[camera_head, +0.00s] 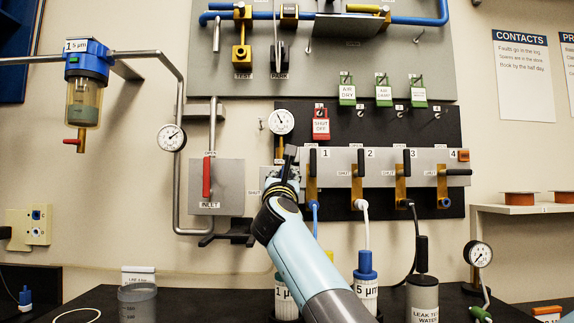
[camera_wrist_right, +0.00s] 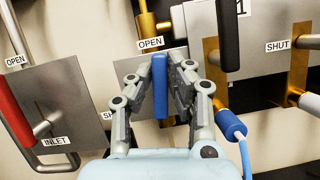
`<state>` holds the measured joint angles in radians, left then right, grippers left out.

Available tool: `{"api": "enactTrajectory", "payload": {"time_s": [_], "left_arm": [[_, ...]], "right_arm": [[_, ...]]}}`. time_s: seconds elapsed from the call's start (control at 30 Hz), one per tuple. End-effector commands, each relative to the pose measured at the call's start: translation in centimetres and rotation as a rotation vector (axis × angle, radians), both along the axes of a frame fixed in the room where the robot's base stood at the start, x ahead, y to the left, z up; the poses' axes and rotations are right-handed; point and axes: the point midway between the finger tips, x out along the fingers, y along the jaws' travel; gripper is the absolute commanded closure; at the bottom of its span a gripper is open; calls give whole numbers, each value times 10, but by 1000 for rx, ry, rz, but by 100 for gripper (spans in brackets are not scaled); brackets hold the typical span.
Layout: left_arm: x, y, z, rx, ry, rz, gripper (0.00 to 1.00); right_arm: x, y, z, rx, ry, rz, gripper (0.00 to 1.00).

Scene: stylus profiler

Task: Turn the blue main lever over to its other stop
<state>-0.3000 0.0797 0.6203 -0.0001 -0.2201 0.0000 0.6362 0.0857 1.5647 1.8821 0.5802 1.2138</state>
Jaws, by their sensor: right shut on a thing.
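The blue main lever (camera_wrist_right: 160,88) stands upright in the right wrist view, just below an OPEN label (camera_wrist_right: 150,44). It sits on a grey plate, with a partly hidden label starting "SH" (camera_wrist_right: 107,115) to its lower left. My right gripper (camera_wrist_right: 160,62) has its two fingers on either side of the lever and is shut on it. In the head view my right gripper (camera_head: 287,165) is at this plate, left of the numbered valve row, and hides the lever. My left gripper is not in view.
A red INLET lever (camera_head: 207,177) is on a plate to the left. Black lever 1 (camera_head: 312,161) is close on the right, with a blue hose fitting (camera_wrist_right: 230,124) below it. A gauge (camera_head: 281,122) is just above my right gripper. Bottles stand on the bench below.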

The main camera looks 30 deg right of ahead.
Motion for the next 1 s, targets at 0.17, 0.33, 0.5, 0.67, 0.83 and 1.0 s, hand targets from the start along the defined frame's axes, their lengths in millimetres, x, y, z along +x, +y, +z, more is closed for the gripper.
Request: {"api": "enactTrajectory", "payload": {"time_s": [0.17,0.33,0.5,0.67,0.83,1.0], "left_arm": [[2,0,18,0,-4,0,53],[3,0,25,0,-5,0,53],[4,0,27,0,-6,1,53],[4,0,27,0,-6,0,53],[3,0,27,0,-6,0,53],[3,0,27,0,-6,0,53]], "right_arm": [[2,2,1,-78,53,0,100],[3,4,-1,-124,81,0,100],[3,5,-2,-144,94,1,100],[3,5,-3,-149,96,1,100],[3,5,-3,-149,96,1,100],[3,5,-2,-149,96,1,75]]}}
